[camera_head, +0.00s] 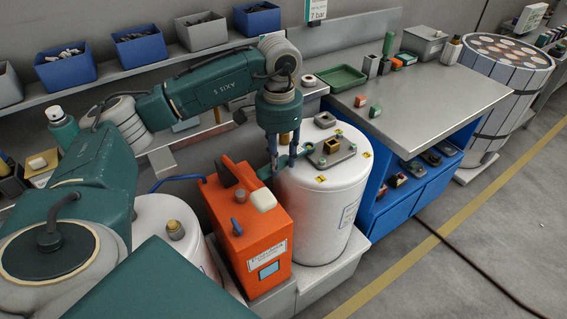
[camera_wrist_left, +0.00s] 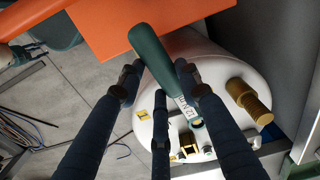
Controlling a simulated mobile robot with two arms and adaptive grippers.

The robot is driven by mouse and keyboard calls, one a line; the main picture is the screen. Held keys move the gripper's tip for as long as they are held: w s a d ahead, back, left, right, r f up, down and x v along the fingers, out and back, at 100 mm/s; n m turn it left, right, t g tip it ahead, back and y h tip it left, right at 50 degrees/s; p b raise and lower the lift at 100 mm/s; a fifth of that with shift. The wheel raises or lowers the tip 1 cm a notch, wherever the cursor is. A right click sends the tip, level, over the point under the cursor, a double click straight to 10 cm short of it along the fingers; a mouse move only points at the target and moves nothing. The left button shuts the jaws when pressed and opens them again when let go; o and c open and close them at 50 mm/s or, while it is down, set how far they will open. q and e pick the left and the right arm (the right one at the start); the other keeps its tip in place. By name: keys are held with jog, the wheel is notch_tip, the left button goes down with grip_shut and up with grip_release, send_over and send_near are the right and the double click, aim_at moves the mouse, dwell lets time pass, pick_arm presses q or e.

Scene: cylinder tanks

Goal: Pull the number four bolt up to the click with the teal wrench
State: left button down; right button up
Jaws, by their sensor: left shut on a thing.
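My left gripper (camera_head: 283,163) points down over the white tank (camera_head: 325,205) and is shut on the teal wrench (camera_head: 266,172). In the left wrist view the wrench (camera_wrist_left: 150,55) has a dark teal handle and a pale, labelled shaft running between my gripper fingers (camera_wrist_left: 160,90). The wrench's far end reaches the grey flange plate (camera_head: 334,153) on the tank top, which carries a brass square piece. Yellow tags (camera_head: 320,179) lie around the plate. Which bolt is number four, and whether the wrench is seated on one, I cannot tell. My right gripper is not in view.
An orange machine (camera_head: 262,240) stands close beside the tank, left of the wrench. A steel workbench (camera_head: 425,105) with a green tray (camera_head: 335,77) and small parts is behind to the right. Bins (camera_head: 140,48) line the back shelf. The floor at right is clear apart from a cable.

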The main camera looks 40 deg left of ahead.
pick_arm(q)
jog(key=shift+w+a+m, duration=0.1)
jog(key=shift+a+m, duration=0.4)
jog(key=shift+a, duration=0.05)
jog(key=shift+d, duration=0.15)
jog(key=shift+d+n, duration=0.3)
jog(key=shift+n, duration=0.1)
jog(key=shift+s+d+n, duration=0.2)
jog(key=shift+d+n, duration=0.7)
jog(key=shift+d, duration=0.1)
jog(key=shift+d+n, duration=0.85)
jog(key=shift+n, duration=0.15)
